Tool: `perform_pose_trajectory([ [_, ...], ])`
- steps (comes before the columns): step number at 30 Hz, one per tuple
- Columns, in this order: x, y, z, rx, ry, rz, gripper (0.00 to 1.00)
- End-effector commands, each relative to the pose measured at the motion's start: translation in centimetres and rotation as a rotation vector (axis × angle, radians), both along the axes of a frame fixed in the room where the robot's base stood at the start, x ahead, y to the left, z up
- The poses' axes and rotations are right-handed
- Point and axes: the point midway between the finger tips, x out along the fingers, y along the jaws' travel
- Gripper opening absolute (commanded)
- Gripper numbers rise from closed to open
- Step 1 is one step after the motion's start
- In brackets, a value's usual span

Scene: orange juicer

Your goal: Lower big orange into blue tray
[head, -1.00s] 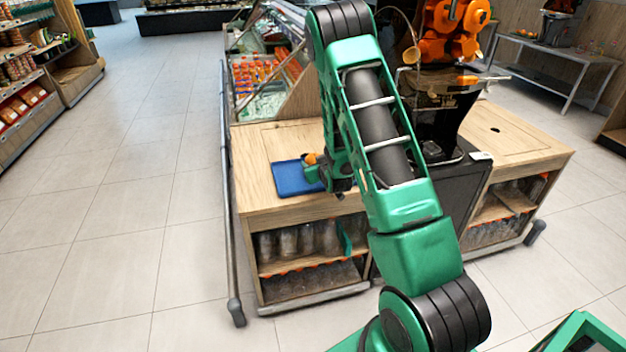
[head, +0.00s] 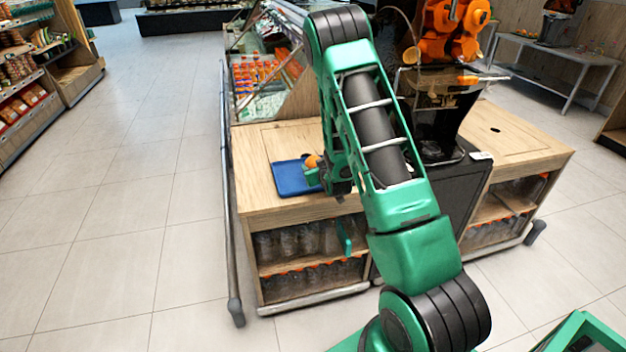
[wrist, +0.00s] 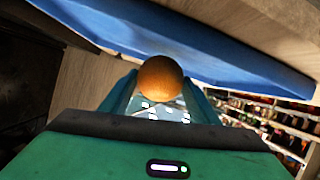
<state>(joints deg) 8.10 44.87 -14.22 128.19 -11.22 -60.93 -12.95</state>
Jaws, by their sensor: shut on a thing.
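The big orange (wrist: 160,79) is held between the fingers of my gripper (wrist: 160,92) in the wrist view. It also shows small in the head view (head: 312,161), beside my green arm. The blue tray (head: 290,180) lies on the left part of the wooden counter in the head view. In the wrist view the blue tray (wrist: 215,52) spans the top, behind the orange. In the head view my gripper (head: 314,170) is at the tray's right side. Part of the tray's right side is hidden by my arm. I cannot tell whether the orange touches the tray.
The wooden counter (head: 255,190) has bare wood around the tray. A juicer (head: 435,105) stands right of my arm. Shelves of bottles (head: 300,240) are below the counter. A metal rail (head: 228,220) runs along its left side, with open floor beyond.

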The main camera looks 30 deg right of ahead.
Motion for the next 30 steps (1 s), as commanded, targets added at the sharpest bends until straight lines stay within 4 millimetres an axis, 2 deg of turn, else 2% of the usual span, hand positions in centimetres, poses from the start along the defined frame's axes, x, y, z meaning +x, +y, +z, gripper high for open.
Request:
perform_pose_trajectory([
  [29,0.0,-0.02,-0.94,0.0,-0.001,0.0,0.29],
  [30,0.0,-0.02,-0.94,0.0,-0.001,0.0,0.65],
])
